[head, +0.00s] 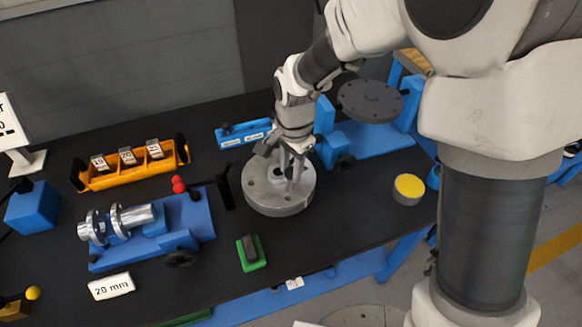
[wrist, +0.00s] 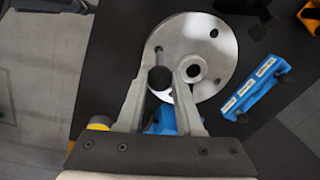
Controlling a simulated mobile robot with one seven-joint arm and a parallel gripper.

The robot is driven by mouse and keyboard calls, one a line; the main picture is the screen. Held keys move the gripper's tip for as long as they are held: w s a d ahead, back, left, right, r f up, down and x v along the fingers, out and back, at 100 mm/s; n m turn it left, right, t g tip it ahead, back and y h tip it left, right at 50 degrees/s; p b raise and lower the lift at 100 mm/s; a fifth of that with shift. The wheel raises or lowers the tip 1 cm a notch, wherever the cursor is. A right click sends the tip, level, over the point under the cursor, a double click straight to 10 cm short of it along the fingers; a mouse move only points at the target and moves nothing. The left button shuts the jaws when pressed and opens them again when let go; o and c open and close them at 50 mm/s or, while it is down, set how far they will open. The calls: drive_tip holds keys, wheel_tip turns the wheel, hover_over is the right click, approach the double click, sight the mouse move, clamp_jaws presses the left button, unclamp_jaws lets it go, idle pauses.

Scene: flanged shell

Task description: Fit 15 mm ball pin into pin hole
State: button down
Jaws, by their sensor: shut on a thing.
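A round grey metal flange (head: 272,205) lies flat on the black table, and it also shows in the wrist view (wrist: 225,55). It has a raised central bore (wrist: 195,69) and several small holes near its rim, one of them clear at the top right (wrist: 214,33). My gripper (head: 290,168) points down over the flange. In the wrist view its fingers (wrist: 172,82) are closed on a dark, round-ended piece (wrist: 160,78), which looks like the ball pin. The pin's lower end and any hole under it are hidden, so I cannot tell whether it touches the flange.
An orange tray (head: 100,181) with labelled bins stands back left. A blue fixture (head: 195,225) carries a silver shaft (head: 135,215) at left. A green block (head: 252,262) and yellow-topped cylinder (head: 408,188) stand nearby. A blue labelled rack (head: 232,142) is behind the flange. A card reads 20 mm (head: 110,287).

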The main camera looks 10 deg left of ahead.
sight(286, 188)
drive_tip(key=shift+f, duration=0.15)
drive_tip(key=shift+s+a+f+t+h+b, duration=0.2)
drive_tip(key=shift+f+h+b, duration=0.15)
drive_tip(key=shift+b, duration=0.15)
drive_tip(key=shift+s+a+f+t+h+b, duration=0.1)
drive_tip(key=shift+a+f+h+b, duration=0.2)
drive_tip(key=shift+b, duration=0.2)
drive_tip(key=shift+f, duration=0.15)
drive_tip(key=shift+b, duration=0.65)
idle(1.0)
drive_tip(key=shift+f+b, duration=2.45)
drive_tip(key=shift+f, duration=0.45)
drive_tip(key=shift+c, duration=2.4)
unclamp_jaws()
drive_tip(key=shift+r, duration=0.1)
wheel_tip(286, 188, up, 17)
drive_tip(key=s+a+p, duration=0.1)
drive_tip(key=s+p, duration=0.1)
drive_tip(key=shift+a, duration=0.25)
